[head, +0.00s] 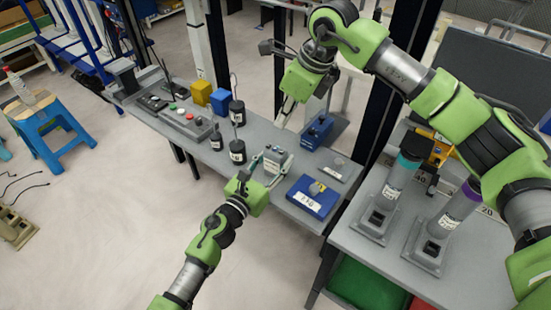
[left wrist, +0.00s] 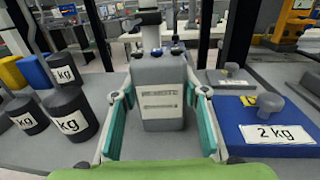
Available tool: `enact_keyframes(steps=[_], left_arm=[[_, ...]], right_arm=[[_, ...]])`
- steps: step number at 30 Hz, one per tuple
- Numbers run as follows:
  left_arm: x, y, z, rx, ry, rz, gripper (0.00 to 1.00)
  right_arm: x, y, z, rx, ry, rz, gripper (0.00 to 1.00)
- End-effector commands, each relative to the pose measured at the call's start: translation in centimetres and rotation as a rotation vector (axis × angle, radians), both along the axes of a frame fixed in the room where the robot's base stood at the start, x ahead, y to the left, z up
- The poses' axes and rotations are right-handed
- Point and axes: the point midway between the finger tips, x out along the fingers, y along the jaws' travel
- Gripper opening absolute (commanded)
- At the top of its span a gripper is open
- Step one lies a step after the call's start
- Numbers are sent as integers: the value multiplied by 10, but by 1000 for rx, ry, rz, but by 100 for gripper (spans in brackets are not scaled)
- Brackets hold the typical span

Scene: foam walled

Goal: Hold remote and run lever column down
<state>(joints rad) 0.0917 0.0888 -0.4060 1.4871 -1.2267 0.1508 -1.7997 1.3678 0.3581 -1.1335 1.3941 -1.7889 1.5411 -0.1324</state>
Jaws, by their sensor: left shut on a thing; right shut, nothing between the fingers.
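The remote (head: 279,157) is a grey box with small knobs on top, standing over the bench's front edge area. In the left wrist view the remote (left wrist: 162,92) sits between my two fingers, with lettering on its face. My left gripper (head: 262,168) is shut on it. My right gripper (head: 286,108) is shut and empty, above the bench behind the remote. Two grey columns stand on the right table, one with a teal top (head: 398,180) and one with a purple top (head: 447,220). I cannot tell which thing is the lever column.
Black weights (head: 237,150) stand left of the remote. A blue 2 kg block (left wrist: 275,125) lies to its right. A blue box (head: 317,130) sits behind. A button panel (head: 185,118) and yellow box (head: 202,92) are further left. Dark posts rise behind the benches.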

Motion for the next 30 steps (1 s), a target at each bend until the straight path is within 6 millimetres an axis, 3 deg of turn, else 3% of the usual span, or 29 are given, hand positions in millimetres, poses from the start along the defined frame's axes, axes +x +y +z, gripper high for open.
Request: enact_keyframes(steps=[20,25,30], left_arm=[[0,0,-1,1,1,0,16],[0,0,-1,1,1,0,16],[0,0,-1,1,1,1,16]], right_arm=[[0,1,-1,10,2,-11,0],[-1,15,-3,113,22,-130,0],[3,30,1,305,73,-363,0]])
